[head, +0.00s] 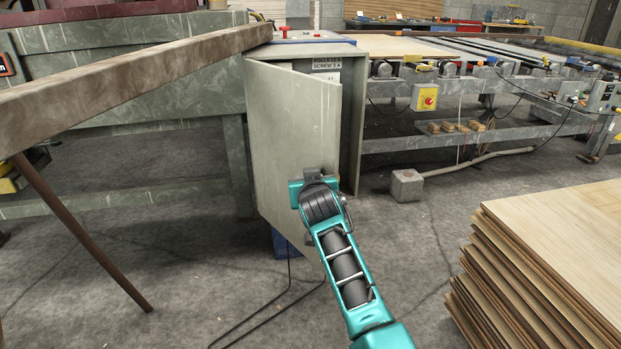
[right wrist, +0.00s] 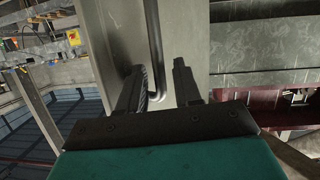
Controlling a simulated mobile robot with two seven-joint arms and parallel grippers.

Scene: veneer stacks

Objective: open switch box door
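The switch box (head: 358,120) is a grey-green metal cabinet standing at the centre of the head view, with a printed label near its top. Its door (head: 290,130) stands partly open, its free right edge swung toward me. My right gripper (head: 318,175) is at the lower part of the door, near that free edge. In the right wrist view, the two dark fingers (right wrist: 160,85) stand apart. A bent metal bar handle (right wrist: 155,45) on the door (right wrist: 118,30) runs down between them, closer to the left finger. A gap shows beside the right finger. My left gripper is out of view.
A brown beam (head: 130,80) slants across the left, with a thin rusty leg (head: 80,235) below. Stacked veneer sheets (head: 545,260) stand at the right. A small concrete block (head: 407,185) and a black cable (head: 265,318) lie on the floor. A roller conveyor (head: 480,65) runs behind.

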